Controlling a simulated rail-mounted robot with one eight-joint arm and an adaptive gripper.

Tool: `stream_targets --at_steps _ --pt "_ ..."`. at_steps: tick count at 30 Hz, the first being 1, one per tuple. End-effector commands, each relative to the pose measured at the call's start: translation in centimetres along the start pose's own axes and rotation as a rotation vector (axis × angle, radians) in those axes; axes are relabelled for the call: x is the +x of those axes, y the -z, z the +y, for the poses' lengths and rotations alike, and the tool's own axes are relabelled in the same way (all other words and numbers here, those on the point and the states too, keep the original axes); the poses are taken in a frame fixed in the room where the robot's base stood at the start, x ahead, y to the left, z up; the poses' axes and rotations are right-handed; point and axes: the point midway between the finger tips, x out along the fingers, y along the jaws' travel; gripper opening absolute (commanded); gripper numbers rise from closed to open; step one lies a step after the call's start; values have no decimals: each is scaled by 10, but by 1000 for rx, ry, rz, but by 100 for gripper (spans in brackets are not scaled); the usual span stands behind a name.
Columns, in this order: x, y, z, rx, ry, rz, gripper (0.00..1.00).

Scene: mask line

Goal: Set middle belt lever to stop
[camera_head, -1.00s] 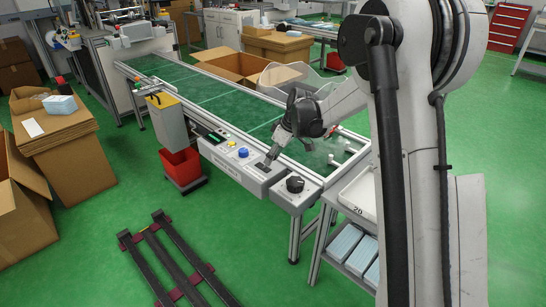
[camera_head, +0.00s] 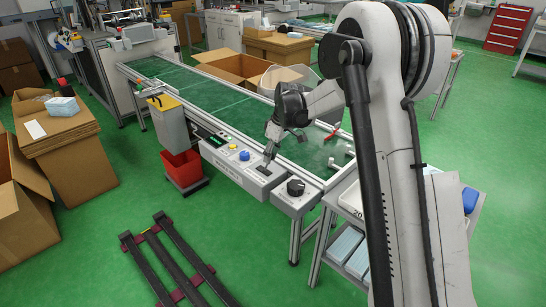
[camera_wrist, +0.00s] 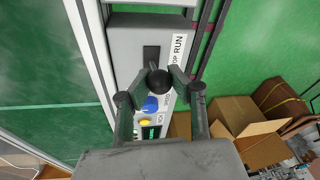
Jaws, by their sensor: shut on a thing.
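The belt lever shows in the wrist view as a round black knob (camera_wrist: 160,85) between my fingertips. Its dark slot (camera_wrist: 151,53) runs away from the knob towards the RUN end of the label (camera_wrist: 178,48). The STOP end is partly hidden by my finger, near the knob. My gripper (camera_wrist: 162,74) is shut on the knob. In the head view my gripper (camera_head: 269,156) reaches down to the grey control box (camera_head: 225,165), where the lever itself is largely hidden. The lever's exact setting is hard to tell.
A red bin (camera_head: 182,169) stands below. A shelf with mask stacks (camera_head: 345,244) is at right.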

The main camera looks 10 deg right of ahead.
Motion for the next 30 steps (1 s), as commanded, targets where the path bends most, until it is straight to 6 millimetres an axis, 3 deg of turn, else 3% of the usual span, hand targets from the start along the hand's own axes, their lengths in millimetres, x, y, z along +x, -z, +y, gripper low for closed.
stream_targets --at_steps 4,15,30 --pt "-3 13 2 15 24 -105 0" --pt "-1 33 8 15 21 -94 0" --pt "-1 39 10 16 20 -92 0"
